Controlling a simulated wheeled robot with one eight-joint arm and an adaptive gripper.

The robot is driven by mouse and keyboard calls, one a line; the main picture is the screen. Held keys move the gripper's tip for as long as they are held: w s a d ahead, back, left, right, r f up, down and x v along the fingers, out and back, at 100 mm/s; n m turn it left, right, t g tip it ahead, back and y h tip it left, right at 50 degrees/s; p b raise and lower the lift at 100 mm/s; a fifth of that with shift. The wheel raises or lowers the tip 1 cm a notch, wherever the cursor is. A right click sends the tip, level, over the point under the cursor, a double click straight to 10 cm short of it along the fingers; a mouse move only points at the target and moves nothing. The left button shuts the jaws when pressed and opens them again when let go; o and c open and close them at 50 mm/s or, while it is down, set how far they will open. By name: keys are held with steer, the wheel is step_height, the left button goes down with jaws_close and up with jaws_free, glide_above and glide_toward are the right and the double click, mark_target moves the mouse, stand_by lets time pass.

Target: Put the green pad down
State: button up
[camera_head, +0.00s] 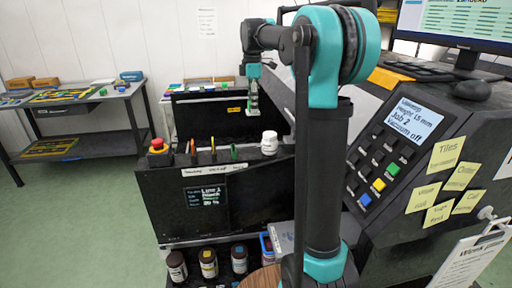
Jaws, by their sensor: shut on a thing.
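My gripper (253,98) is in the upper middle of the head view, pointing down above the dark machine with the small screen. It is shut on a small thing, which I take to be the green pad. The pad is tiny here and mostly hidden by the fingers, so its shape and tilt cannot be told. The gripper hangs above and behind the ledge (222,163), apart from it. A small green item (233,152) stands upright in the ledge, between an orange item and a white bottle (269,142).
A red-topped button (158,145) sits at the ledge's left end. Several brown ink bottles (208,263) stand on a low shelf. A sloped control panel (408,125) with coloured keys is at the right. A side table (75,98) stands at the left, with clear floor before it.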

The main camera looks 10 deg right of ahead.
step_height(320, 180, down, 18)
steer(key=shift+r, duration=0.2)
steer(key=shift+f, duration=0.1)
stand_by(0.3)
steer(key=o, duration=1.1)
step_height(320, 180, up, 12)
steer(key=shift+r, duration=0.15)
steer(key=shift+s, duration=0.1)
